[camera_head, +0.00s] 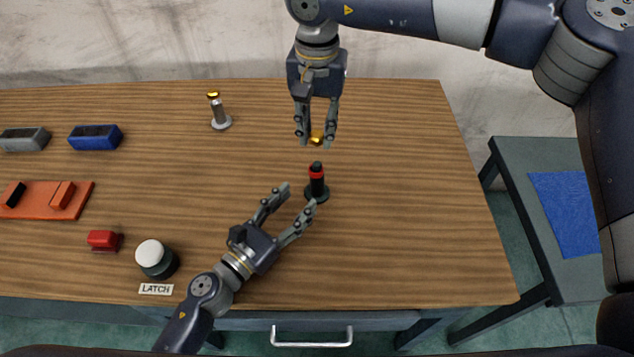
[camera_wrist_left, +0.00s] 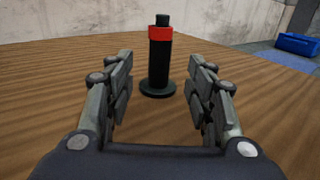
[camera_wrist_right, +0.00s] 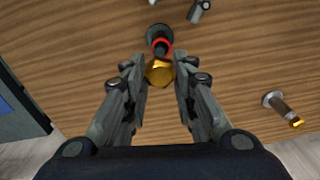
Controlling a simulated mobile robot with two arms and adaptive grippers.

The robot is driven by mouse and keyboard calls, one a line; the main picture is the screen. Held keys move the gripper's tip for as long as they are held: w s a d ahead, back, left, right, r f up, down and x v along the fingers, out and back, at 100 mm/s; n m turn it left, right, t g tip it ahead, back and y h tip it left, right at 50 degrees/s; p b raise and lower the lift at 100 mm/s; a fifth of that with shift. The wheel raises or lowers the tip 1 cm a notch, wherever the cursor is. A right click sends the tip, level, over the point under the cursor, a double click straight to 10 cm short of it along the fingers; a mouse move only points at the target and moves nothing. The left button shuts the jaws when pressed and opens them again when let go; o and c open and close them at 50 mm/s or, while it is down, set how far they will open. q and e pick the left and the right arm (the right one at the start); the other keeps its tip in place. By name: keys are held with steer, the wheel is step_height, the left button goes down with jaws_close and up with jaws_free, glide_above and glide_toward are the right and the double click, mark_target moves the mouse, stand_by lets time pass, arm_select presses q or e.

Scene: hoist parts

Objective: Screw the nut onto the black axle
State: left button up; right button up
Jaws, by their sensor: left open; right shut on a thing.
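The black axle (camera_head: 318,185) stands upright on a round base on the table, with a red band near its top. It also shows in the left wrist view (camera_wrist_left: 160,67) between the open fingers. My left gripper (camera_head: 300,195) is open beside the axle, its fingertips close to it and not closed on it. My right gripper (camera_head: 316,138) points down and is shut on the brass nut (camera_head: 317,140), above and a little behind the axle. In the right wrist view the nut (camera_wrist_right: 159,72) is between the fingertips, with the axle top (camera_wrist_right: 160,46) just beyond it.
A grey post with a brass top (camera_head: 220,112) stands at the back left. Blue (camera_head: 95,138) and grey (camera_head: 24,139) blocks, an orange tray (camera_head: 84,196), a red block (camera_head: 103,240) and a white-topped button (camera_head: 152,255) labelled LATCH are left. The table right of the axle is clear.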

arm_select(q)
steer(key=x, duration=0.8)
steer(key=shift+w, duration=0.2)
steer(key=shift+c, duration=0.3)
jaws_close()
arm_select(e)
glide_above(317, 163)
steer(key=shift+f, duration=2.5)
